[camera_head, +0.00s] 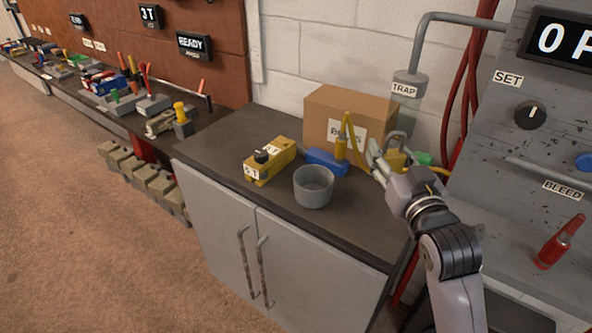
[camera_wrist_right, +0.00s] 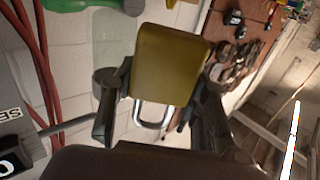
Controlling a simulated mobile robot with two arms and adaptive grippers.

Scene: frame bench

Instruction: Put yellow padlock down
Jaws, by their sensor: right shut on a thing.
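The yellow padlock (camera_head: 397,160) shows at the right end of the bench, beside the cardboard box, with its grey shackle upward. In the right wrist view its broad yellow body (camera_wrist_right: 170,60) fills the upper middle, and its silver shackle points toward the palm. My right gripper (camera_head: 384,161) is shut on the padlock, with one dark finger on each side of it in the wrist view (camera_wrist_right: 168,88). The padlock's lower part is partly hidden in the head view, and I cannot tell its height over the bench. My left gripper is not in view.
On the dark bench top (camera_head: 225,135) stand a yellow block-shaped device (camera_head: 268,163), a grey round cup (camera_head: 314,187), a blue-and-yellow tool (camera_head: 327,161) and the cardboard box (camera_head: 345,115). A grey panel (camera_head: 520,130) rises at right. The bench's left part has free room.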

